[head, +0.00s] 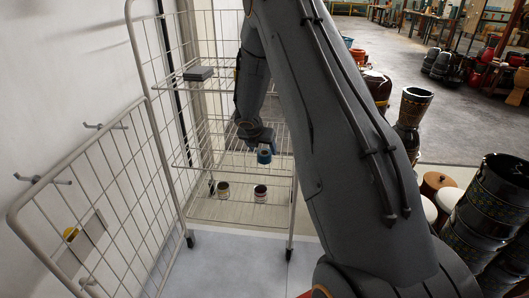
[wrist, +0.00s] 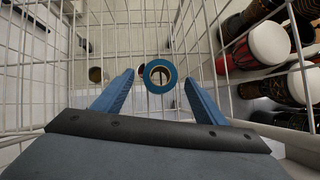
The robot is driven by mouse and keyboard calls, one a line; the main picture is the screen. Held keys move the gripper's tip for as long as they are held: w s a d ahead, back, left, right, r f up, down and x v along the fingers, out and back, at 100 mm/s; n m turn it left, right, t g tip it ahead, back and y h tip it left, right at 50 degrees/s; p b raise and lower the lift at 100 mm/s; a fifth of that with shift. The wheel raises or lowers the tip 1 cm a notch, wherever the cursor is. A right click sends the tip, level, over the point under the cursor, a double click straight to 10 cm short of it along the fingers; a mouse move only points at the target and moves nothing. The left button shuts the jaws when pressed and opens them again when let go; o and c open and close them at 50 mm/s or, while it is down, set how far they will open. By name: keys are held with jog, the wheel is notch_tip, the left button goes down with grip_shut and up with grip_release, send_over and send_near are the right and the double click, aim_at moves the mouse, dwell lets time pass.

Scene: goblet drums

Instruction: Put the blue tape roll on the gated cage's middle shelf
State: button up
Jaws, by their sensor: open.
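The blue tape roll (head: 264,157) is inside the wire cage (head: 159,120), at about the height of the middle shelf (head: 215,160). In the wrist view the roll (wrist: 160,87) shows as a ring between and just beyond my fingertips, with a gap on each side. My gripper (wrist: 158,80) is open, its blue fingers spread apart. In the head view my gripper (head: 261,146) reaches into the cage just above the roll. Whether the roll rests fully on the wires is hard to tell. The cage's gate (head: 108,160) stands swung open at the left.
A grey box (head: 198,73) lies on the upper shelf. Two cans, one left (head: 223,190) and one right (head: 260,194), stand at the cage bottom. Wire sides and shelves surround my gripper closely. Drums (head: 490,210) stand at the right; the floor behind is open.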

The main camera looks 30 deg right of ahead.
jog(key=shift+v, duration=1.5)
